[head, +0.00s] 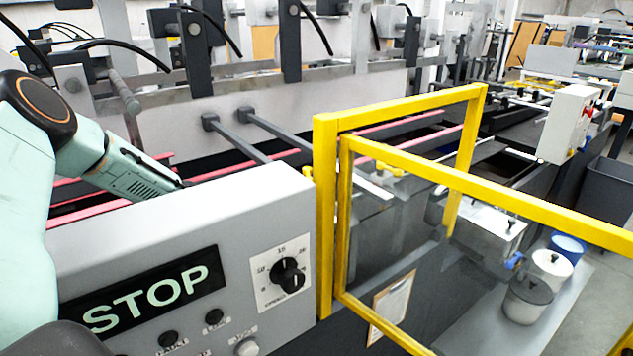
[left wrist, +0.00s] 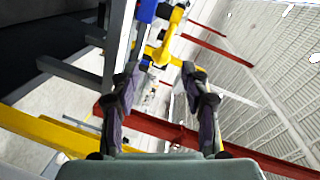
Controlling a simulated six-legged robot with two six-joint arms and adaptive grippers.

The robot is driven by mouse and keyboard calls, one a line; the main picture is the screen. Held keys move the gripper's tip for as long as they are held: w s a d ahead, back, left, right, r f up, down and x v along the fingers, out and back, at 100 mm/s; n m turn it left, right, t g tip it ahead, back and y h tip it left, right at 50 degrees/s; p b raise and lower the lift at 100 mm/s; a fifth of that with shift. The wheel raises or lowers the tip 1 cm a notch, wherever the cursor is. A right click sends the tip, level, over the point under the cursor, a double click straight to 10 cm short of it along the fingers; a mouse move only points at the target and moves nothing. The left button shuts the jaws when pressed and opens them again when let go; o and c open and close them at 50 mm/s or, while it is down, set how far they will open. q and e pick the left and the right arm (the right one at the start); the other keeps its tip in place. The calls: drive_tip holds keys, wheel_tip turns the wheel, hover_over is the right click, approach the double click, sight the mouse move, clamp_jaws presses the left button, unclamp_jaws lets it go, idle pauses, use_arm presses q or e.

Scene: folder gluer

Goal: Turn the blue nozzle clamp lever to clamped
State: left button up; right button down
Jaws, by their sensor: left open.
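In the left wrist view a blue part (left wrist: 147,11) shows at the top edge beside a yellow fitting (left wrist: 165,47). It may be the nozzle clamp lever; its shape is cut off and I cannot tell its position. My left gripper (left wrist: 161,76) is open, its two dark fingers apart with nothing gripped between them. The blue part lies beyond the fingertips, up and slightly left. In the head view my left arm reaches in behind the grey control panel (head: 190,235), which hides the gripper. No lever is clearly visible there. My right gripper is not in view.
A yellow guard frame (head: 325,215) with a clear panel stands right of the control panel. Red belts and grey bars run behind it. A metal box (head: 487,232), lidded pots (head: 528,298) and a blue cup (head: 568,249) stand at the right. A red beam (left wrist: 240,150) crosses the left wrist view.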

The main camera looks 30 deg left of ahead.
use_arm(q)
drive_tip(key=shift+d, duration=0.1)
drive_tip(key=b+x, duration=0.1)
drive_tip(key=x, duration=0.4)
drive_tip(key=shift+w+d+b, duration=0.1)
drive_tip(key=shift+w+b, duration=0.2)
drive_tip(key=shift+b, duration=0.1)
drive_tip(key=shift+w+d+f, duration=0.1)
drive_tip(key=shift+w, duration=0.2)
drive_tip(key=shift+w+d, duration=0.25)
drive_tip(key=shift+w, duration=0.05)
drive_tip(key=shift+w, duration=0.15)
drive_tip(key=shift+c, duration=0.3)
